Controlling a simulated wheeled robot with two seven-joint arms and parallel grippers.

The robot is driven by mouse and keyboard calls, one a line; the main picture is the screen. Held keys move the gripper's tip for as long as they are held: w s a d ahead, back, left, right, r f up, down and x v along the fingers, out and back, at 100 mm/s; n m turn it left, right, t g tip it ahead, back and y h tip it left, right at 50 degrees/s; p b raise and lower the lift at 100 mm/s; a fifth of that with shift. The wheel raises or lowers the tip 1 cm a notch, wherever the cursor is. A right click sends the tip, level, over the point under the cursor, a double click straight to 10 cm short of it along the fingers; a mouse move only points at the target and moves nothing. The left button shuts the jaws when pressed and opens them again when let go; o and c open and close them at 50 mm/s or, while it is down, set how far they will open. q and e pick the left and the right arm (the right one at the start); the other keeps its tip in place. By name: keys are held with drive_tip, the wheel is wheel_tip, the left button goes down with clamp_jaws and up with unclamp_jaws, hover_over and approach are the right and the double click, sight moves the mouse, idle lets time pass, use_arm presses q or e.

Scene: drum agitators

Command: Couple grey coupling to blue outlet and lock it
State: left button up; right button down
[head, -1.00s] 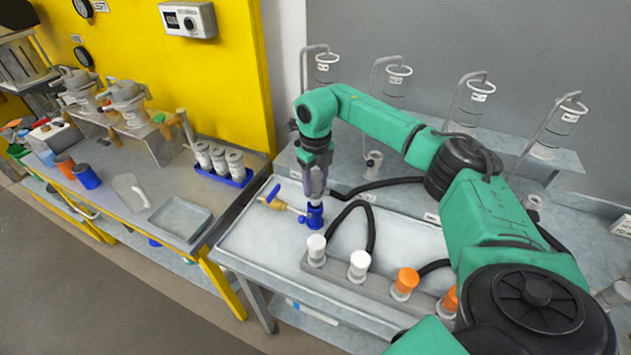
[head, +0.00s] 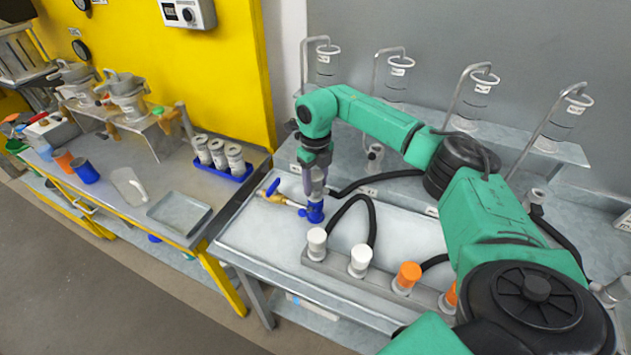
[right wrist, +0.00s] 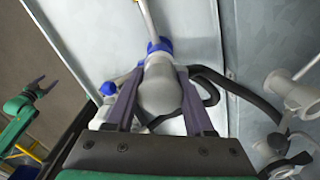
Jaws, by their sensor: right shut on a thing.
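My right gripper (head: 316,190) points down at the near left of the pale bench, shut on the grey coupling. In the right wrist view the coupling (right wrist: 160,88) is a rounded grey body between the two fingers of the gripper (right wrist: 160,110). The blue outlet (head: 315,212) is right at the coupling's end; it also shows in the right wrist view (right wrist: 160,47). They look in line and touching, but I cannot tell whether they are locked. A brass valve with a blue handle (head: 272,188) joins the outlet's left side. My left gripper (right wrist: 45,85) appears open and empty, far from the outlet.
Black hoses (head: 375,222) curve close beside the outlet. A grey block with white (head: 317,240) and orange caps (head: 408,274) stands in front. Ring stands (head: 397,62) line the back. A blue tray of jars (head: 222,170) and a grey tray (head: 179,213) sit on the left table.

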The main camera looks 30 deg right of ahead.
drive_tip(key=shift+f, duration=0.3)
idle(0.5)
drive_tip(key=shift+c, duration=1)
unclamp_jaws()
drive_tip(key=shift+c, duration=0.4)
drive_tip(key=shift+r, duration=0.1)
wheel_tip(320, 180, up, 10)
drive_tip(key=p, duration=0.7)
drive_tip(key=shift+p, duration=0.35)
